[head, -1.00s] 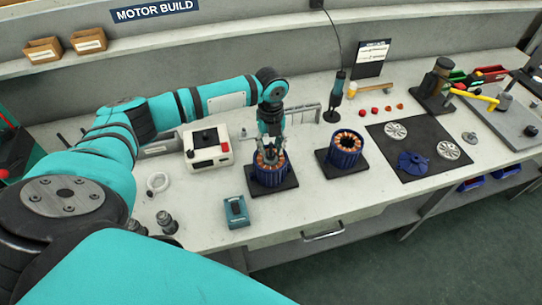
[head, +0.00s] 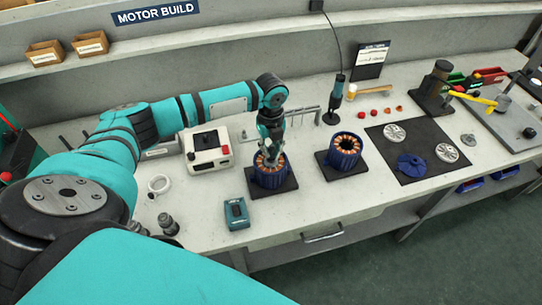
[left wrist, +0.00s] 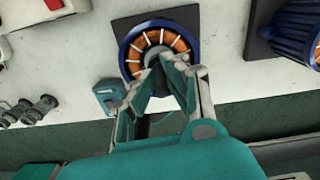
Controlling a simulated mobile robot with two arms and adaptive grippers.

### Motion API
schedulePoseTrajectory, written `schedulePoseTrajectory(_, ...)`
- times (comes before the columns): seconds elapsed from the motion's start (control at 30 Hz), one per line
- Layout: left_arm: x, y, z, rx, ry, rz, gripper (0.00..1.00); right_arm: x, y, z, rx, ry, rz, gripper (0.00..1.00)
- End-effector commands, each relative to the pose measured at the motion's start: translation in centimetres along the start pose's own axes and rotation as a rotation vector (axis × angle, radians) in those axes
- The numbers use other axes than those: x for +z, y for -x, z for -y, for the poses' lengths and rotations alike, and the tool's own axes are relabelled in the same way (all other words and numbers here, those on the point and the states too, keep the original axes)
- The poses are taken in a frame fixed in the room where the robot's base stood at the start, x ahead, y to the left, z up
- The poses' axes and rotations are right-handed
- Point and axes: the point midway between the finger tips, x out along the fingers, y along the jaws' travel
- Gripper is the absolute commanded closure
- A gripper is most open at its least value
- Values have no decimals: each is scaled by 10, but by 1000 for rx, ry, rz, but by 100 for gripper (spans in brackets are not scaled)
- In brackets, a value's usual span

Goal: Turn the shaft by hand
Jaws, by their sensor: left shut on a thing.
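A blue motor housing (head: 270,180) with a ring of copper windings stands upright on a dark square pad. It also shows at the top of the left wrist view (left wrist: 127,50), with the copper coils around its open middle. My left gripper (head: 270,163) points down into the top of this housing. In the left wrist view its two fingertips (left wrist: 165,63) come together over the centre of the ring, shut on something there. The shaft is hidden between the fingers, so I cannot make it out. My right gripper is not in view.
A second blue housing (head: 345,152) stands to the right on its own pad. A white control box (head: 208,151) is behind left, and a small teal device (head: 237,213) is in front left. A dark mat (head: 385,168) with metal discs and a blue fan lies further right.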

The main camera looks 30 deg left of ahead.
Motion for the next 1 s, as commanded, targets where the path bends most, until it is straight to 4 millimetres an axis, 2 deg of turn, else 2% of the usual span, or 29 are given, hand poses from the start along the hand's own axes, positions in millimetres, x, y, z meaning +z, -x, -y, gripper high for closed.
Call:
schedulePoseTrajectory(0.03,0,5,0,0,35,0,100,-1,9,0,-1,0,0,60)
schedulePoseTrajectory(0.63,0,5,0,-1,480,-1,100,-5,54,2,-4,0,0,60)
schedulePoseTrajectory(0.8,0,2,0,-1,569,0,100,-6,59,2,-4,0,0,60)
schedulePoseTrajectory(1.0,1,1,0,-2,583,0,100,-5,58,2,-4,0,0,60)
